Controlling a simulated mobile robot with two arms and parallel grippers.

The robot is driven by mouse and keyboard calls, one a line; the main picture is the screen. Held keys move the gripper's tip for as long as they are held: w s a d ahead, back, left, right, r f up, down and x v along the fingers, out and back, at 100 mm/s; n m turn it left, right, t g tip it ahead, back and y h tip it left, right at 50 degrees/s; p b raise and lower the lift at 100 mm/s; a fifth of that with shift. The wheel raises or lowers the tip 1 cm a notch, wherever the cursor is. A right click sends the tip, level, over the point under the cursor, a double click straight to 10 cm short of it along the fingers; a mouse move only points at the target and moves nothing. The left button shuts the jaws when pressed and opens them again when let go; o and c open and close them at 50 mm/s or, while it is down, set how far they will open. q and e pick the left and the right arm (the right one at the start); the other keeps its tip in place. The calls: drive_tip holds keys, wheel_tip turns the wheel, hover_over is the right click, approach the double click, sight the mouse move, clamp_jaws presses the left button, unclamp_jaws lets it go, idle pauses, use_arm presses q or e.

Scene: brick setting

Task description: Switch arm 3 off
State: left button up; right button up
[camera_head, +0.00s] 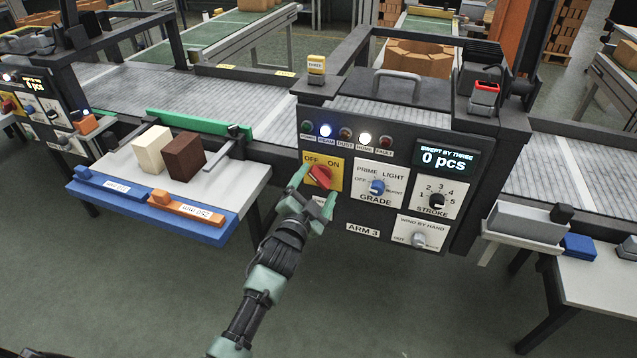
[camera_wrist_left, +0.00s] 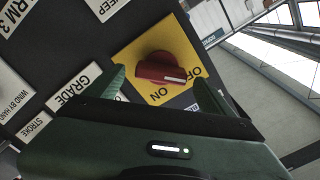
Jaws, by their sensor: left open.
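The arm 3 switch is a red rotary knob (camera_head: 320,176) on a yellow OFF/ON plate (camera_head: 336,164), at the upper left of the dark arm 3 panel (camera_head: 376,247). In the left wrist view the knob (camera_wrist_left: 160,66) lies ahead of the fingers, and its white mark points toward the OFF lettering. My left gripper (camera_head: 315,192) is open at the knob, one finger on each side. In the wrist view the fingers (camera_wrist_left: 160,86) look apart from the knob; contact cannot be told. My right gripper is not in view.
The panel also has a GRADE knob (camera_head: 377,187), a STROKE knob (camera_head: 437,201) and a WIND BY HAND knob (camera_head: 418,240). Blue and white lamps are lit; the display (camera_head: 447,160) reads 0 pcs. A side table (camera_head: 225,188) with cream and brown blocks stands at left.

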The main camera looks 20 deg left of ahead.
use_arm(q)
drive_tip(key=s, duration=0.6)
drive_tip(key=shift+s, duration=0.2)
drive_tip(key=shift+a, duration=0.1)
drive_tip(key=s+f+n+g, duration=0.1)
drive_tip(key=s+f+g, duration=0.3)
drive_tip(key=f, duration=0.8)
drive_tip(key=s+f+n+g, duration=0.1)
drive_tip(key=s+f+g, duration=0.1)
drive_tip(key=s+f, duration=0.75)
drive_tip(key=s+f+n+g, duration=0.1)
drive_tip(key=s+f+g, duration=0.1)
drive_tip(key=f, duration=1.2)
drive_tip(key=s+a+f+n+g, duration=0.1)
drive_tip(key=s+f+g, duration=0.2)
drive_tip(key=s, duration=0.9)
drive_tip(key=s+a+f+n+g, duration=0.1)
drive_tip(key=s+f+g, duration=0.2)
drive_tip(key=s+f, duration=0.6)
drive_tip(key=s+a+f+n+g, duration=0.1)
drive_tip(key=s+f+g, duration=0.2)
drive_tip(key=s+f, duration=0.4)
drive_tip(key=s, duration=0.9)
drive_tip(key=shift+a+n+y, duration=0.3)
drive_tip(key=shift+n, duration=0.1)
